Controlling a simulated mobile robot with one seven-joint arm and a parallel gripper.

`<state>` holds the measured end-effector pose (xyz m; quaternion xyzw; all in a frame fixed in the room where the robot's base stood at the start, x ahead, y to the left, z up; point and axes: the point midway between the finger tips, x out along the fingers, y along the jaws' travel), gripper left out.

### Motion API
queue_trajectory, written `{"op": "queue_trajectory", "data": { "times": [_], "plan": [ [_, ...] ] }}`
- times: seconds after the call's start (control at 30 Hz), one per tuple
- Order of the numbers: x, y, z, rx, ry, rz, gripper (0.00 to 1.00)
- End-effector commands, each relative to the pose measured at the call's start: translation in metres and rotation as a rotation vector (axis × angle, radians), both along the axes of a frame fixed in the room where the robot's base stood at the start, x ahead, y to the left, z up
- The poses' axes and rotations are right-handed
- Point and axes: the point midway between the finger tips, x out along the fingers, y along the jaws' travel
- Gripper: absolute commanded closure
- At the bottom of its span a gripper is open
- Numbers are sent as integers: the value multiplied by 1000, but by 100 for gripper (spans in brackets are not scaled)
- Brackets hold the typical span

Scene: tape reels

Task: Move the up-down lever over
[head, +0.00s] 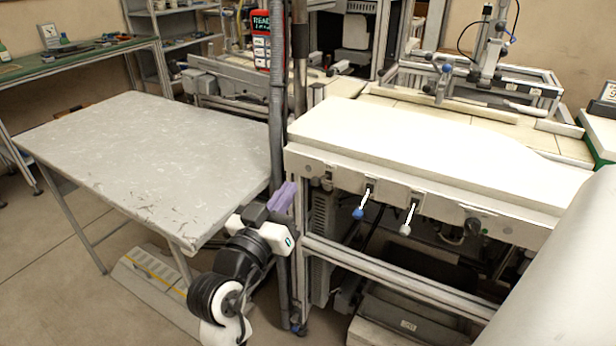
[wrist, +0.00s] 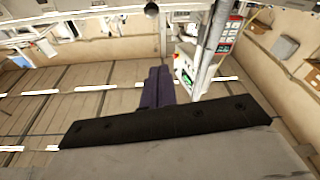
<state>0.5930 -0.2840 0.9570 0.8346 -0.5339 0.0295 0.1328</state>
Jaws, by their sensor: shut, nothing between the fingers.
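Two short levers stick out from the front of the white machine (head: 440,195). One has a blue knob (head: 358,213), and the other, to its right, has a pale grey knob (head: 405,230). Both hang downward at a slant from slots; I cannot tell which is the up-down lever. My gripper (head: 284,194), with purple fingers, is left of both levers and apart from them, by the grey post. In the wrist view my gripper (wrist: 159,70) has its fingers together and holds nothing. Neither lever can be made out in the wrist view.
A grey upright post (head: 277,130) stands right by my gripper. A grey-topped table (head: 150,150) is to the left. A machine frame rail (head: 390,272) runs below the levers. A pale rounded surface (head: 565,285) fills the lower right corner. Open space lies in front of the levers.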

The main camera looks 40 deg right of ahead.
Motion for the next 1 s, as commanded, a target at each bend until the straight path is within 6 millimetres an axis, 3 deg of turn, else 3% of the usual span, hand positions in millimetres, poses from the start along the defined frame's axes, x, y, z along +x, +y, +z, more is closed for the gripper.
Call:
{"op": "queue_trajectory", "data": {
  "times": [0.17, 0.33, 0.73, 1.0],
  "plan": [
    [1, 0, 1, -1, -1, 2, 100],
    [8, -13, 6, -3, -1, 2, 100],
    [43, -87, 23, -2, -1, 1, 100],
    [37, -86, -12, -1, 2, 5, 100]
  ]
}}
